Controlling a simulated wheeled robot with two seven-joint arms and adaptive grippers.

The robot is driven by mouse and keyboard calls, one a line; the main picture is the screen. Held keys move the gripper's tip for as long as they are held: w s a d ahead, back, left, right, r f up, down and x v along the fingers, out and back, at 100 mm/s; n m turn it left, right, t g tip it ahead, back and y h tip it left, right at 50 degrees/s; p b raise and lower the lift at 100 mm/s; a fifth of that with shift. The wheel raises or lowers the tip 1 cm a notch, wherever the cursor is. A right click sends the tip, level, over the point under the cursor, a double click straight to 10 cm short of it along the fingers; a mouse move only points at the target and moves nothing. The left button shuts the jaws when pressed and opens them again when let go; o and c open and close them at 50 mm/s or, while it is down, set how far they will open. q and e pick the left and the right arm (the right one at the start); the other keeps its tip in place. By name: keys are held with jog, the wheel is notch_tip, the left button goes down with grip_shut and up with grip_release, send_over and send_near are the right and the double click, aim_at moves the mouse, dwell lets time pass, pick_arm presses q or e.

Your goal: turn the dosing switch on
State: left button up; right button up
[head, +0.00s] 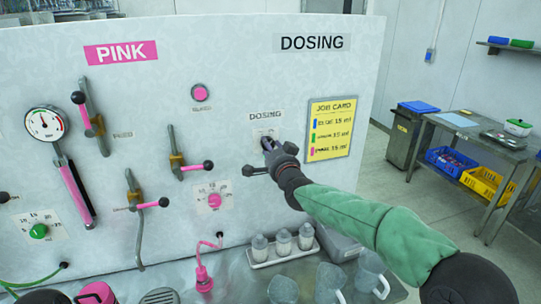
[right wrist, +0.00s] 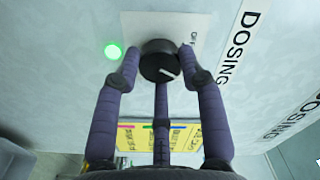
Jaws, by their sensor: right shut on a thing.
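The dosing switch is a round black knob (right wrist: 160,62) with a white mark, on a pale plate (right wrist: 150,28) in the right wrist view. A label beside it is partly covered by a finger. In the head view the knob is mostly hidden behind my right gripper (head: 267,146), under the small DOSING label (head: 266,115). My right gripper has its purple fingers closed around the knob, one finger on each side and a third below in the wrist view. A lit green lamp (right wrist: 113,50) is beside the plate.
The yellow job card (head: 331,129) is right of the switch. Pink levers (head: 190,167), a gauge (head: 44,123) and a pink button (head: 200,93) are on the panel's left. White bottles (head: 283,242) and clear jugs (head: 330,283) stand below my right arm.

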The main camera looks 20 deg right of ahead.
jog(key=shift+r, duration=0.15)
dwell(0.4)
jog(key=o, duration=1.1)
jog(key=shift+d, duration=0.1)
jog(key=shift+o, duration=0.2)
jog(key=s, duration=1.2)
jog(key=shift+d, duration=0.15)
